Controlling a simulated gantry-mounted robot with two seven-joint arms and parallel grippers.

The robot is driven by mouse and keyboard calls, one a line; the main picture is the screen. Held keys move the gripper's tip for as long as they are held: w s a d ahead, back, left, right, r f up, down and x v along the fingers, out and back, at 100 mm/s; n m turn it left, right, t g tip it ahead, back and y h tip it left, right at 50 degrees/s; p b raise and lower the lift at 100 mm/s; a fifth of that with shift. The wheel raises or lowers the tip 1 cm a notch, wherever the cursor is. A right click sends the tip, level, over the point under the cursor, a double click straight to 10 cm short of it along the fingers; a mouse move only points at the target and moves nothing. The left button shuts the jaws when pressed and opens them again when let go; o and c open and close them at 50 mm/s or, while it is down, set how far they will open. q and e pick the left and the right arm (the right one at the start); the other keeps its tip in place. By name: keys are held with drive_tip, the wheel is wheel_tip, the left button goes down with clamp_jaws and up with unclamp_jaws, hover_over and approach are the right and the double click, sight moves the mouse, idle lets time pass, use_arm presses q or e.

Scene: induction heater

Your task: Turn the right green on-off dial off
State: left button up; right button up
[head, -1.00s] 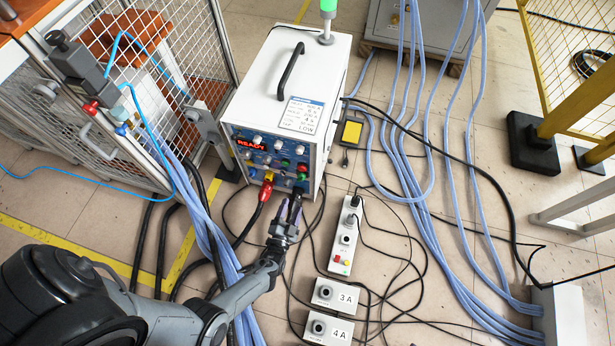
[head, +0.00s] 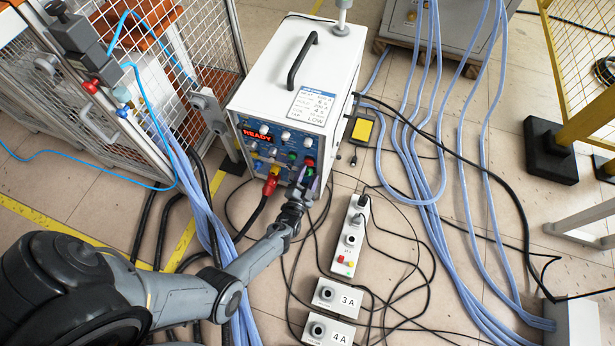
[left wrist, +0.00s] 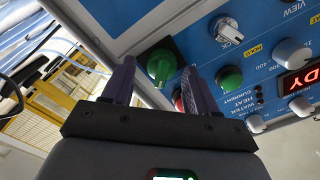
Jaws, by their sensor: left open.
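The right green dial (left wrist: 161,65) sits on a dark square plate near the panel edge in the left wrist view. In the head view a bit of it (head: 308,171) shows just above my left gripper (head: 303,182). My left gripper is open, and in the left wrist view its two purple fingers (left wrist: 158,74) line up on either side of this dial. I cannot tell whether the fingertips reach around it or are short of it. A second green dial (left wrist: 229,78) shows to the right of the fingers. My right gripper is not in view.
The white heater (head: 290,75) has a blue panel with a lit READY display (head: 258,136). A red knob (left wrist: 179,100) is partly hidden by a finger. A red cable plug (head: 270,185) sits left of the gripper. A power strip (head: 351,236) and loose cables lie right.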

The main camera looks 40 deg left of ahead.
use_arm(q)
drive_tip(key=shift+s, duration=0.15)
drive_tip(key=c, duration=1)
drive_tip(key=shift+n, duration=0.3)
drive_tip(key=n, duration=0.3)
drive_tip(key=shift+a+r+n, duration=0.1)
drive_tip(key=shift+n, duration=0.2)
drive_tip(key=n, duration=0.4)
drive_tip(key=shift+a+n, duration=0.1)
drive_tip(key=shift+n, duration=0.2)
drive_tip(key=n, duration=0.5)
drive_tip(key=shift+a, duration=0.1)
drive_tip(key=shift+s+a+n, duration=0.1)
drive_tip(key=shift+n, duration=1.9)
